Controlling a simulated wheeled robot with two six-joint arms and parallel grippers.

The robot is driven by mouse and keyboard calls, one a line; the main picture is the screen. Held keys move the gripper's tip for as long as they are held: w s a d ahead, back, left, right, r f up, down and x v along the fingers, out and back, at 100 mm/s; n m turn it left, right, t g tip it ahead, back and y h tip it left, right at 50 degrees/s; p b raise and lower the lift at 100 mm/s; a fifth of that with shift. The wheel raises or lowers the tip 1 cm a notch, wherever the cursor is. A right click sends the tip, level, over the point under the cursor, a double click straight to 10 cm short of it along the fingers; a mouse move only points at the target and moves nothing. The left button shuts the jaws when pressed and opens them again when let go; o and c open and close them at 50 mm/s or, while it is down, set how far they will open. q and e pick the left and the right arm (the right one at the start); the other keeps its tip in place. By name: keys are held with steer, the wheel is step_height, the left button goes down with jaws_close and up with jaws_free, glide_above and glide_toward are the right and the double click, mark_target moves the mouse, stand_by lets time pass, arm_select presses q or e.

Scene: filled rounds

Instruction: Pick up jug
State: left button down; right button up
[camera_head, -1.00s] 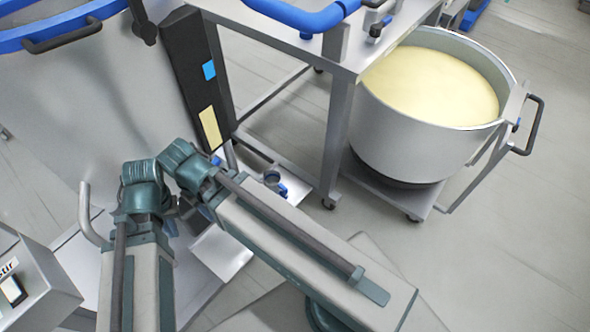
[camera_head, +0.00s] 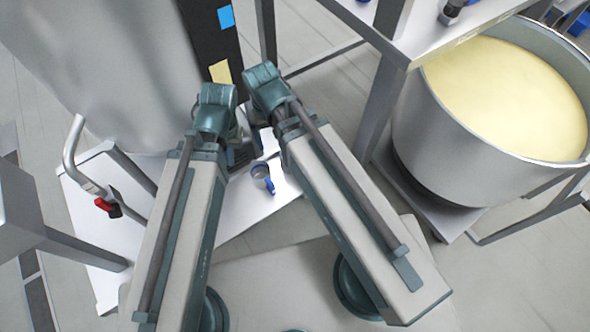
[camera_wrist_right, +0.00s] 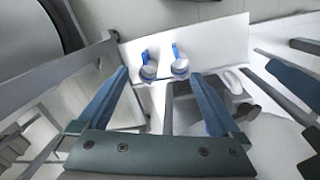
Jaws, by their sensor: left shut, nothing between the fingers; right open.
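Two small jugs with grey round bodies and blue handles or parts stand side by side on a white surface in the right wrist view, one on the left (camera_wrist_right: 148,71) and one on the right (camera_wrist_right: 180,67). In the head view one blue-and-grey jug (camera_head: 262,178) shows between my two arms; the other is not clear. My right gripper (camera_wrist_right: 158,75) is open, and the jugs appear beyond its fingertips, with nothing held. My left gripper (camera_head: 240,157) is shut and empty, to the left of the visible jug, partly hidden by my arm.
A big pot of pale yellow filling (camera_head: 505,95) stands on a wheeled frame at the right. A steel table (camera_head: 435,45) is at the upper right. A large grey vessel (camera_head: 95,70) fills the upper left, with a bent pipe and red part (camera_head: 107,206) below.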

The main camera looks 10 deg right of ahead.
steer(key=w+d+f+m+b, duration=0.3)
steer(key=f+m+b, duration=0.1)
steer(key=f+b, duration=0.5)
steer(key=w+d+f+m+b, duration=0.2)
steer(key=w+f+m+b, duration=0.2)
steer(key=f+b, duration=0.6)
steer(key=w+d+f+m+y+b, duration=0.1)
steer(key=w+d+f+m+b, duration=0.2)
steer(key=f+m+b, duration=0.3)
steer(key=shift+w+d+f+b, duration=0.1)
steer(key=shift+f+b, duration=0.5)
steer(key=shift+f, duration=0.45)
steer(key=shift+w+d+f+b, duration=0.15)
steer(key=shift+f+b, duration=0.4)
steer(key=shift+f, duration=0.55)
steer(key=shift+w+d+f+b, duration=0.1)
steer(key=shift+f+b, duration=0.5)
steer(key=shift+f, duration=0.45)
arm_select(q)
step_height(320, 180, down, 32)
steer(key=shift+r, duration=0.15)
arm_select(e)
steer(key=shift+d+f+m, duration=0.15)
steer(key=shift+m, duration=0.25)
